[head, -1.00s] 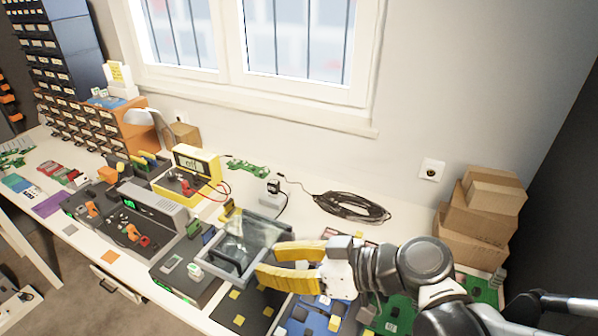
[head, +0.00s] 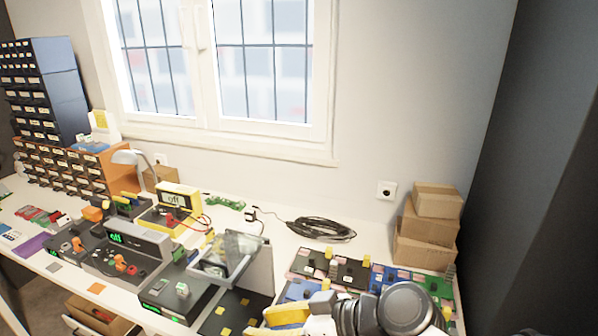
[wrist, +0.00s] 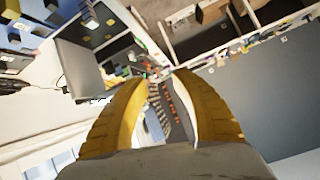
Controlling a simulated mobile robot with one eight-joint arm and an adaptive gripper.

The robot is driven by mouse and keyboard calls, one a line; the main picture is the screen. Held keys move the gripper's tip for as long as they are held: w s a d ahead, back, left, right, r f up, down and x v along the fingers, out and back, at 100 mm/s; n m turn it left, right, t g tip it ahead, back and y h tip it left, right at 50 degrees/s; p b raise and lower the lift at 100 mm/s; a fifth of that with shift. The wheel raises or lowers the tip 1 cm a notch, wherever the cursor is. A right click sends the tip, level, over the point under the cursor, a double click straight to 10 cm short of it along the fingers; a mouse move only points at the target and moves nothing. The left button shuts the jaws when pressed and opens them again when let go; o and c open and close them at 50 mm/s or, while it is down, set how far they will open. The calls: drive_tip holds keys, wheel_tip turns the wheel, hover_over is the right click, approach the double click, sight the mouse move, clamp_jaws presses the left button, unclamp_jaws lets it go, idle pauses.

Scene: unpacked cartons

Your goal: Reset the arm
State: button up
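My gripper (head: 268,322) is at the bottom edge of the head view, in front of the workbench. Its yellow fingers are only partly in that view. In the wrist view my gripper (wrist: 163,82) shows both yellow fingers apart, with nothing held between them. My grey arm joint (head: 405,308) is to the right of the fingers and covers part of the bench's boards.
Cardboard boxes (head: 428,228) are stacked at the back right. A black cable coil (head: 320,229) lies by the wall. An open drawer (head: 98,313) shows below the bench's front.

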drive_tip(key=d+m+t+h, duration=0.2)
drive_tip(key=d+m+h, duration=0.8)
drive_tip(key=d, duration=1.4)
drive_tip(key=shift+s+d+f+m+t+h, duration=0.15)
drive_tip(key=shift+s+d+m+t+h, duration=0.15)
drive_tip(key=shift+s+d+m+h, duration=0.15)
drive_tip(key=shift+w+a, duration=0.1)
